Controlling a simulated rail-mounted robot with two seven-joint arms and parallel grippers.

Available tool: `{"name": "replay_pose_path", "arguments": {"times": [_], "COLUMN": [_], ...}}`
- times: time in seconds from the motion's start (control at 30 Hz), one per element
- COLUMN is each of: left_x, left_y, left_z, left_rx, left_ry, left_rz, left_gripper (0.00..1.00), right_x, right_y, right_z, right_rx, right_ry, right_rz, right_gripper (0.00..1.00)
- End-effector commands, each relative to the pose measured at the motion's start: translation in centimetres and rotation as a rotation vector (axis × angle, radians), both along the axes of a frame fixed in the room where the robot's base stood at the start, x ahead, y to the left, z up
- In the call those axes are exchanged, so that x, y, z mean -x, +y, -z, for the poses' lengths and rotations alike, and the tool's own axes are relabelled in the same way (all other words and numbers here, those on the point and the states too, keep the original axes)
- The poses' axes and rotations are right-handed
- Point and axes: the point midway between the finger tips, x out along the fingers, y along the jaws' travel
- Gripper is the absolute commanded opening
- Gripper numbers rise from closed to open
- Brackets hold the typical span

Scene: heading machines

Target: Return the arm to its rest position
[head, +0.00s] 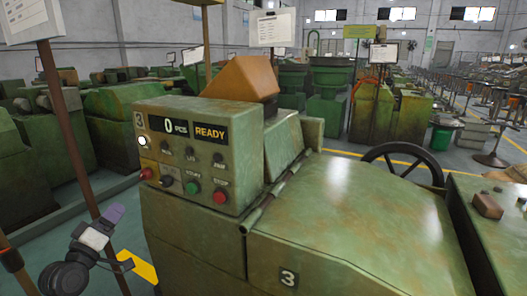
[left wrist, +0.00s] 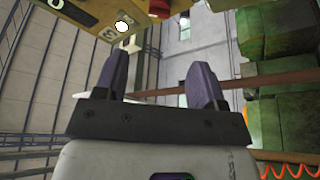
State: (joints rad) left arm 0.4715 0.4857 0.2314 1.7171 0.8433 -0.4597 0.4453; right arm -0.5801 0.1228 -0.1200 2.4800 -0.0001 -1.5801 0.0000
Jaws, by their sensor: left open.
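My left gripper (head: 110,218) is at the lower left of the head view, left of the green machine (head: 190,232) and apart from it. In the left wrist view its two purple fingers (left wrist: 158,80) stand apart with nothing between them, so it is open and empty. The machine's control panel (head: 185,155) reads "0 PCS" and "READY". A white lamp or button (head: 143,141) is lit at its left edge; it also shows at the top of the left wrist view (left wrist: 122,26). My right gripper is in neither view.
A brown post (head: 65,120) rises beside my left gripper, and more green machines (head: 55,150) stand behind it. A dark handwheel (head: 405,152) is at the machine's right. A small brown block (head: 487,205) lies on a green surface at the right. Floor shows at the lower left.

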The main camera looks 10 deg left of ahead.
Motion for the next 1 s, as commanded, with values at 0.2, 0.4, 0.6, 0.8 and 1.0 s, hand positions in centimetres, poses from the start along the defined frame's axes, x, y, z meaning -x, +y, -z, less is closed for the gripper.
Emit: {"name": "replay_pose_path", "arguments": {"times": [0.2,0.4,0.6,0.8,1.0], "left_x": [-0.4,1.9,5.5,11.8,19.5], "left_y": [-0.9,-3.1,-7.5,-12.9,-18.3], "left_z": [3.6,4.6,5.5,9.5,13.0], "left_rx": [-0.250,-0.620,-0.889,-1.039,-1.067], "left_ry": [0.239,0.470,0.647,0.842,0.965], "left_rz": [0.002,-0.035,-0.063,-0.022,0.086], "left_gripper": [0.64,0.64,0.64,0.64,0.64], "right_x": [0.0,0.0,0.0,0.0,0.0], "right_y": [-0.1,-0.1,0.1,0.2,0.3], "right_z": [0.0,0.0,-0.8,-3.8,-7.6], "right_rx": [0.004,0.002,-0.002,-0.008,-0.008], "right_ry": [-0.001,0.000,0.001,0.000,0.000], "right_rz": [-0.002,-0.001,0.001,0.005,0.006], "right_gripper": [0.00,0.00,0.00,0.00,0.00]}}
